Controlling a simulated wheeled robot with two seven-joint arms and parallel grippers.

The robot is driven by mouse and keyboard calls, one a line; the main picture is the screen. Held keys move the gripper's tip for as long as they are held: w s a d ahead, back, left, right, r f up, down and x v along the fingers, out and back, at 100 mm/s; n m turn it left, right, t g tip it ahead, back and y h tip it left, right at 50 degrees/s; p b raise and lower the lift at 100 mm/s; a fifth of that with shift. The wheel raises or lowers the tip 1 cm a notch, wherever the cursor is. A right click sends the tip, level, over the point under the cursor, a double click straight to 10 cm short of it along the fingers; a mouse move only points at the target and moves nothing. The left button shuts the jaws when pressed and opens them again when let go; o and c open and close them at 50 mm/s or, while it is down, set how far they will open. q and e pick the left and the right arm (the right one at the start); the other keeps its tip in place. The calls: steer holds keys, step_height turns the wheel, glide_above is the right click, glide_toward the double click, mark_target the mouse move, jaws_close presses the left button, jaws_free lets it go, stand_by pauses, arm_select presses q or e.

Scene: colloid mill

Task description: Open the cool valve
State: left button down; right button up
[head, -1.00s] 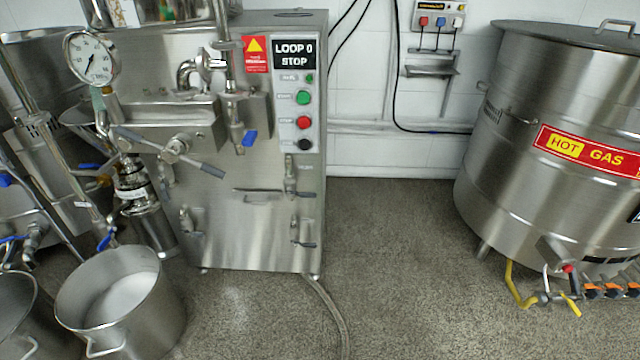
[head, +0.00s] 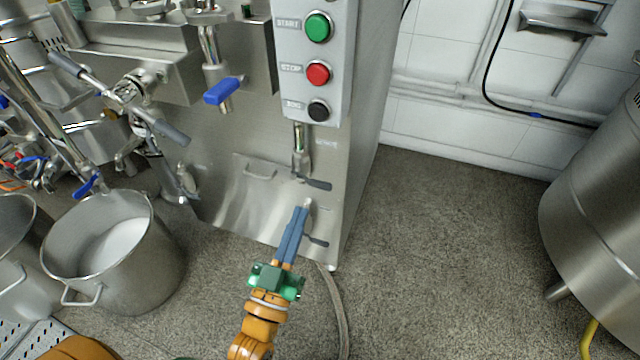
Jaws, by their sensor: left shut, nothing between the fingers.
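The steel mill cabinet (head: 215,200) carries two small valves near its right front edge. The upper valve (head: 303,160) has a dark lever (head: 316,184) pointing right. The lower valve (head: 308,204) is partly hidden by my gripper, and its dark lever (head: 316,241) points right and slightly down. I cannot read which one is the cool valve. My left gripper (head: 302,211) comes up from the bottom, its blue fingers shut and empty. Its tips appear at the lower valve, below the upper lever; I cannot tell whether they touch it. My right gripper is not in view.
Above the valves is a panel with a green button (head: 318,27), a red button (head: 318,73) and a black one (head: 319,110). A blue-handled tap (head: 222,91) is left of it. A steel pot (head: 150,265) stands at left, a hose (head: 336,310) below, a large tank (head: 600,200) at right.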

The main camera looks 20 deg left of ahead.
arm_select(q)
step_height(320, 180, up, 3)
glide_above(317, 187)
steer(key=s, duration=0.3)
steer(key=f+b, duration=0.2)
steer(key=w+f+b, duration=0.1)
steer(key=shift+d+f, duration=0.3)
steer(key=shift+f, duration=0.1)
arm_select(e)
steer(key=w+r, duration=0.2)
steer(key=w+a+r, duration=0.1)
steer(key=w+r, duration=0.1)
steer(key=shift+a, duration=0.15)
arm_select(q)
steer(key=shift+f+m+h, duration=0.25)
steer(key=shift+m+h, duration=0.15)
steer(key=shift+m, duration=0.3)
